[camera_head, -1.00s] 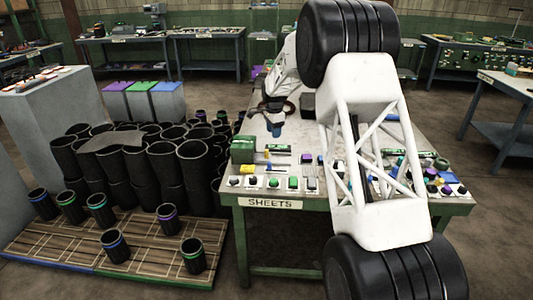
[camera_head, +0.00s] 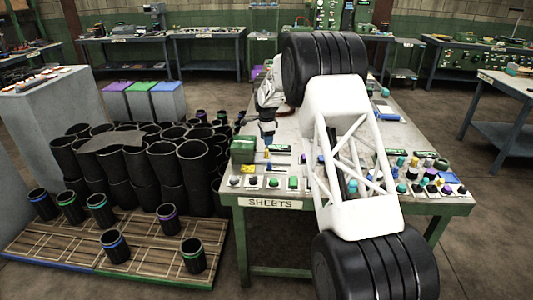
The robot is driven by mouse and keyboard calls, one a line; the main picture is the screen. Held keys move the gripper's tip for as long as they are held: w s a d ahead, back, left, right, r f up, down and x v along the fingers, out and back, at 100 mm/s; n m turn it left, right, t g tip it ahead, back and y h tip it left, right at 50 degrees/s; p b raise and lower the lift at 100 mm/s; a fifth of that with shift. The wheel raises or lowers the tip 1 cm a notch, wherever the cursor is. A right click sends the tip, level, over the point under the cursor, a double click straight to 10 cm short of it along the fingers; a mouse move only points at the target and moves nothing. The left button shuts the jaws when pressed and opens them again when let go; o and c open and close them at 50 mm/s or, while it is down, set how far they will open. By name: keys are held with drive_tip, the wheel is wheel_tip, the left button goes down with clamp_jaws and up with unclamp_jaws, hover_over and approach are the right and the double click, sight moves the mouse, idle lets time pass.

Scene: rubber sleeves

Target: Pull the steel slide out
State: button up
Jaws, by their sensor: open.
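My gripper (camera_head: 267,136) is small in the picture, at the left edge of the bench (camera_head: 306,201) labelled SHEETS, just behind a green box (camera_head: 243,149). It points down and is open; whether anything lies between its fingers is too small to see. I cannot pick out the steel slide with certainty. Small tools, knobs and coloured blocks line the front of the bench, and my white arm hides the middle of the bench top.
Many black rubber sleeves (camera_head: 194,165) stand packed left of the bench, with a grey sheet (camera_head: 106,138) on top. Several banded sleeves stand on a wooden pallet (camera_head: 130,258). Three lidded bins (camera_head: 140,100) stand behind. Floor right of the bench is clear.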

sight(267, 150)
drive_tip(key=shift+f, duration=3.75)
clamp_jaws()
